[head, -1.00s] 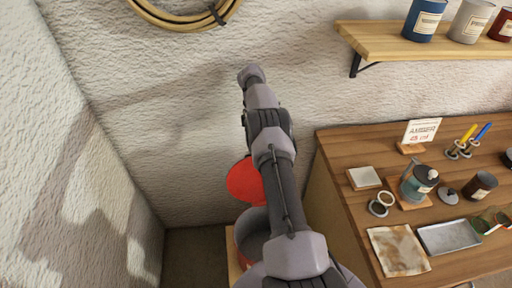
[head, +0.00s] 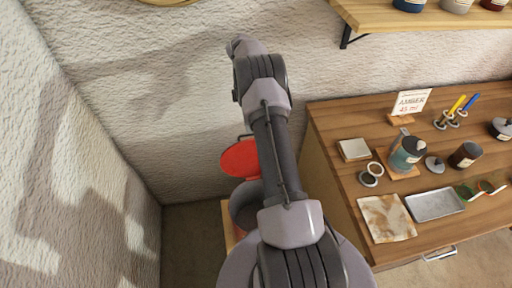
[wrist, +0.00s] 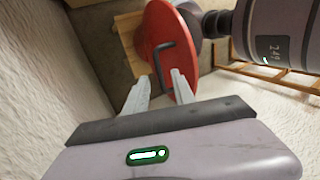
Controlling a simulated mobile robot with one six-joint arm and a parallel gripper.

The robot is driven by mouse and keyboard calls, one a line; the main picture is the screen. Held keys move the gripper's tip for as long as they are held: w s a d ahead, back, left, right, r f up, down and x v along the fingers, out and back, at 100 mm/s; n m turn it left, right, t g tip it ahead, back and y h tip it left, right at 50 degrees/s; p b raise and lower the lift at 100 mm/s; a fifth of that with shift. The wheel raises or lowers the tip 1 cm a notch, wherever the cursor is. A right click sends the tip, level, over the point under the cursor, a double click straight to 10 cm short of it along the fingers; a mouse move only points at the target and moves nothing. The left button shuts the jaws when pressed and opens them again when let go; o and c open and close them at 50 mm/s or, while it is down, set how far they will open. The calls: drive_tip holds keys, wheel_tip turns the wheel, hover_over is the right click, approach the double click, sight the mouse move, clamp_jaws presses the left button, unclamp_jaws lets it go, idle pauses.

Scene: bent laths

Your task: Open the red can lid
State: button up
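The red lid (head: 240,158) stands raised and tilted at the back of its can (head: 243,207), whose grey inside shows in the head view. My arm hides part of both. In the wrist view the red lid (wrist: 157,27) is seen from its outer face, with a dark bent handle (wrist: 180,49) on it. My gripper (wrist: 161,75) is open, its two pale fingers apart, close in front of the lid. The handle's lower end shows between the fingers, with no clear contact. The gripper's fingers are hidden in the head view.
A wooden board (head: 229,222) lies under the can, near the textured wall. To the right, a wooden bench (head: 335,190) holds a teal jar (head: 407,153), a metal tray (head: 435,204) and a stained cloth (head: 386,218). A shelf (head: 400,20) with cans hangs above.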

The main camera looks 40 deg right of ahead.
drive_tip(key=s+a+r+p, duration=0.1)
drive_tip(key=s+a, duration=0.7)
drive_tip(key=s, duration=0.4)
drive_tip(key=shift+s+r+p, duration=0.25)
drive_tip(key=shift+r+p, duration=0.1)
drive_tip(key=shift+a, duration=0.1)
